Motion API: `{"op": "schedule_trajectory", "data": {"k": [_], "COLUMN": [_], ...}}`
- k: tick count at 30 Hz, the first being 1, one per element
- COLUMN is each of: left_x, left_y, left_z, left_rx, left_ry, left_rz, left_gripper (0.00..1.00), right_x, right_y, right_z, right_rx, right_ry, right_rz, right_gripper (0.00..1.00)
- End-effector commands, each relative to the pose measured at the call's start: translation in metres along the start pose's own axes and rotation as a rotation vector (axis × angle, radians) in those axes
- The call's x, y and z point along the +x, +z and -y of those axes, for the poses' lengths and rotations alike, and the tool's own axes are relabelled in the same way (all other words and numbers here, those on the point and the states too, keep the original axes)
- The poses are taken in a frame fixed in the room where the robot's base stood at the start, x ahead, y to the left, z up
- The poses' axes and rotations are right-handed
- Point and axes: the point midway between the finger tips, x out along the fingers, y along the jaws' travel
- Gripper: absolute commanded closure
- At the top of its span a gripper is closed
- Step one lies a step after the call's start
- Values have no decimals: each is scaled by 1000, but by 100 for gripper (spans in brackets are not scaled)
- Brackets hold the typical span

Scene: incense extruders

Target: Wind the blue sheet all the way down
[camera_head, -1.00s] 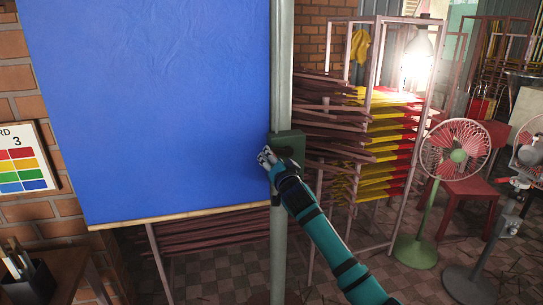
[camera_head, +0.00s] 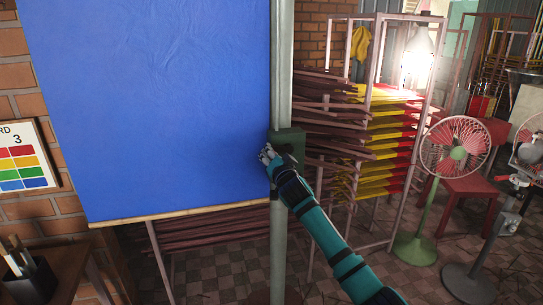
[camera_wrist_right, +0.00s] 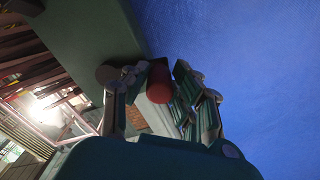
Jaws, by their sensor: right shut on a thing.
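The blue sheet (camera_head: 170,110) hangs flat in the head view, with a pale wooden bar (camera_head: 180,216) along its lower edge. The bar hangs above the floor, in front of a rack of incense sticks. A grey-green post (camera_head: 280,70) stands at the sheet's right edge and carries a dark green winder box (camera_head: 290,143). My right gripper (camera_head: 268,155) is at the box. In the right wrist view its fingers (camera_wrist_right: 153,88) are shut around a red-brown handle (camera_wrist_right: 159,82) beside the green box. The fingers partly hide the handle. My left gripper is not in view.
A rack of yellow and red incense sticks (camera_head: 385,150) stands right of the post. Pink fans (camera_head: 455,148) stand farther right, by a red stool (camera_head: 470,185). A colour chart (camera_head: 22,160) hangs on the brick wall at left, above a dark pen holder (camera_head: 30,280).

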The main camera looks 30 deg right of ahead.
Motion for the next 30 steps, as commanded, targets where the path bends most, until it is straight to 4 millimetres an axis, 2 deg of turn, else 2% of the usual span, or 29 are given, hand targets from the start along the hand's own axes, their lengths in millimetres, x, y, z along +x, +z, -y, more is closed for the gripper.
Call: {"op": "schedule_trajectory", "data": {"k": [14,20,30], "left_x": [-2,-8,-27], "left_y": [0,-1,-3], "left_z": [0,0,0], "left_rx": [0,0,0], "left_ry": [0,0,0], "left_rz": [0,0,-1], "left_gripper": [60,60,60], "right_x": [0,0,0], "right_y": [-4,-12,-36], "right_z": [2,6,11], "right_rx": [57,184,497], "right_ry": [0,0,-1], "right_rz": [-1,0,-3], "right_gripper": [100,100,100]}}
